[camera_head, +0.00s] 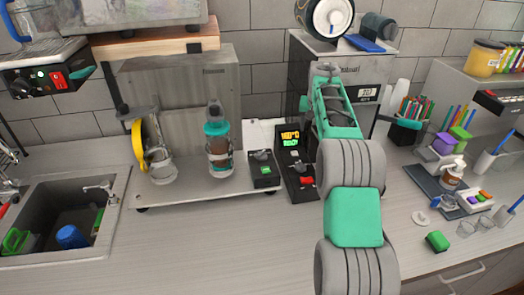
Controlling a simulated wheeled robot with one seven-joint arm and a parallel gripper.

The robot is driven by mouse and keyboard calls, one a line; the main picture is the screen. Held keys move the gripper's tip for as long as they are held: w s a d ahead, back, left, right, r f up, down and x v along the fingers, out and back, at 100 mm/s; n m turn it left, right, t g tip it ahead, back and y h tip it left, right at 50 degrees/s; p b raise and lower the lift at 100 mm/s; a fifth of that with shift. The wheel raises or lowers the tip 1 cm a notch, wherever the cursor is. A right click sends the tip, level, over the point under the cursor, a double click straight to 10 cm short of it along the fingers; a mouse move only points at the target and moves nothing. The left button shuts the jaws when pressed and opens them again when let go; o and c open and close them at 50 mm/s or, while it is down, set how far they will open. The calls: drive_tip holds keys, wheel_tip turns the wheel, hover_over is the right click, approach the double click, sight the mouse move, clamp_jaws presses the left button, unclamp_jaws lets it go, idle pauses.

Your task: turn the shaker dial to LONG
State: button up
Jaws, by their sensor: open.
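The shaker stands on a light platform (200,188), with a yellow wheel (138,147) and a clear cup at its left. A bottle with a teal lid (217,130) stands upright on it. A small dark control box (263,168) with a dark knob on top and a green light sits at the platform's right end. Any dial lettering is too small to read. My gripper (327,72) is at the far end of my green arm, open, right of and above this box and apart from it. Its fingertips are small and partly unclear.
A black panel (296,165) with a lit display and red switch stands just right of the box, close to my arm. A sink (65,215) is at left. Trays, bottles and cups crowd the right counter. The front counter (220,245) is clear.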

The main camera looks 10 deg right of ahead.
drive_tip(key=a+n+y, duration=0.3)
drive_tip(key=a+n, duration=0.4)
drive_tip(key=a, duration=0.2)
drive_tip(key=n+y, duration=0.2)
drive_tip(key=n, duration=0.5)
approach(262, 152)
drive_tip(key=shift+g, duration=0.3)
drive_tip(key=x, duration=0.8)
drive_tip(key=shift+w+a+f, duration=0.2)
drive_tip(key=shift+w+f, duration=0.1)
drive_tip(key=shift+w, duration=0.05)
drive_tip(key=shift+c, duration=0.4)
